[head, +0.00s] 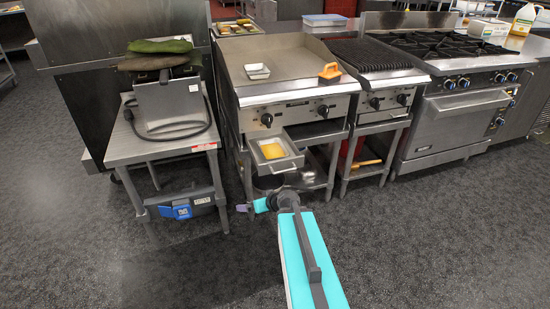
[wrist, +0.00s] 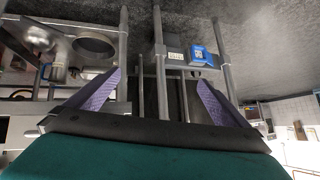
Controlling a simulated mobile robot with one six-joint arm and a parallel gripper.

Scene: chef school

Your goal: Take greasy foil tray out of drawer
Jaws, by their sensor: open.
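The drawer (head: 294,133) under the griddle is pulled out. The greasy foil tray (head: 272,151), with yellow grease in it, sits inside the drawer. My gripper (head: 241,208) is in front of the griddle stand, below and to the left of the drawer, apart from both drawer and tray. In the wrist view, its two purple fingers (wrist: 158,88) are spread wide with nothing between them. They point toward metal legs, and I cannot make out the tray there.
Clean foil trays (head: 257,71) and an orange-handled tool (head: 330,72) lie on the griddle (head: 280,55). A steel table (head: 150,150) stands left, with a blue-labelled device (head: 182,206) below. The oven range (head: 455,110) is right. Floor in front is clear.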

